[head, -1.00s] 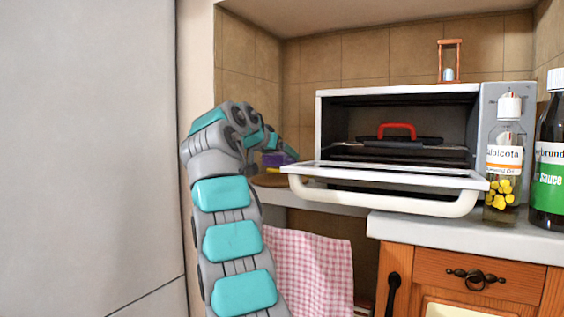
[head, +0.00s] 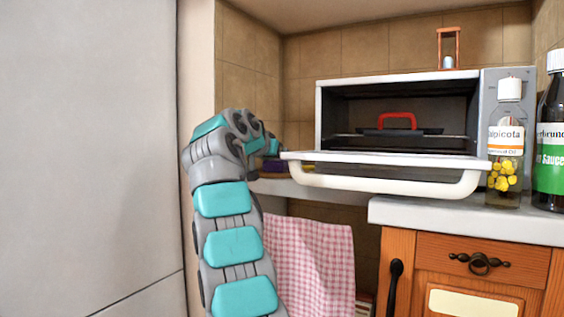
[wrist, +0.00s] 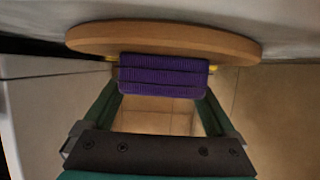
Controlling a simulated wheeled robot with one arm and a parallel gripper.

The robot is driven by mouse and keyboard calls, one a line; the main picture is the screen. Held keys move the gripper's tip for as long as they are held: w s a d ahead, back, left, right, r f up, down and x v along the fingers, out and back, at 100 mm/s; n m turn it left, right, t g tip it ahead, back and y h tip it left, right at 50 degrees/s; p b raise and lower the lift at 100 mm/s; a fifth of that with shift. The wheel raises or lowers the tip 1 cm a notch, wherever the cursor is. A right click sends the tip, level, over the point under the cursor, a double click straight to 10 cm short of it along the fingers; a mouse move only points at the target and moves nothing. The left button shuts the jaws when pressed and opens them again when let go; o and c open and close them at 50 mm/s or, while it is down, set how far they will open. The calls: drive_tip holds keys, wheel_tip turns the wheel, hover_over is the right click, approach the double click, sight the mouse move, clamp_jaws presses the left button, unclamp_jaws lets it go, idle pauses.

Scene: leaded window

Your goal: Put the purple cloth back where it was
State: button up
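The purple cloth (wrist: 163,75) is a folded, ribbed bundle between the two fingers of my gripper (wrist: 162,78) in the wrist view. The green fingers reach its two sides, with yellow tips at its edges, and appear closed on it. A round wooden board (wrist: 165,38) lies right against the cloth in the wrist view; I cannot tell whether the cloth rests on it. In the head view the cloth (head: 272,164) shows as a small purple patch beyond my arm, just above the board (head: 270,176). My gripper is mostly hidden there.
A toaster oven (head: 398,78) with its door (head: 385,172) folded down stands right of the cloth. A red-handled item (head: 397,120) is inside. A pink checked towel (head: 310,262) hangs below the counter. Bottles (head: 505,145) stand at right, an hourglass (head: 448,48) on top.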

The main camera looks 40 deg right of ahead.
drive_tip(key=shift+o, duration=0.4)
drive_tip(key=shift+r, duration=0.1)
drive_tip(key=shift+r, duration=0.15)
drive_tip(key=v, duration=1.2)
drive_tip(key=shift+w, duration=0.1)
